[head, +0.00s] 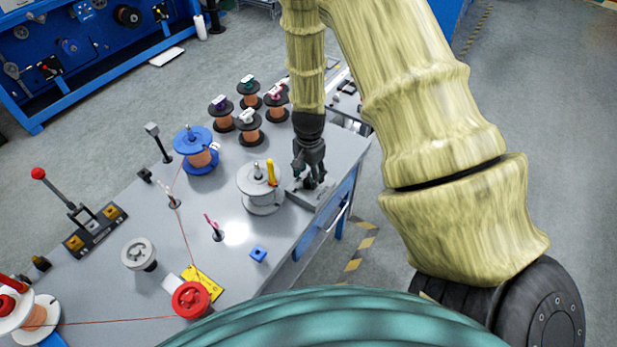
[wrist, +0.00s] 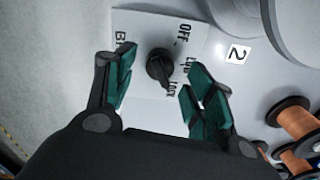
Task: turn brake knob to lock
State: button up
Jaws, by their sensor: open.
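The brake knob (wrist: 160,66) is a small black knob on a light grey plate (wrist: 150,28) marked with OFF and LOCK lettering in the wrist view. Its pointer end is toward the lower right, near the lettering. My gripper (wrist: 158,95) is open, with one green-padded finger to the left of the knob and the other to the lower right. I cannot tell whether either finger touches the knob. In the head view my gripper (head: 311,178) points down at the plate at the table's right edge, and it hides most of the knob.
A grey spool (head: 262,203) with a yellow handle stands just left of my gripper. Several copper wire spools (head: 249,125) stand behind it.

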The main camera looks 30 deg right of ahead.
aim_at(308, 178)
notch_tip(308, 178, up, 10)
jog(key=shift+f, duration=0.15)
dwell(0.3)
jog(key=shift+a, duration=0.1)
dwell(0.4)
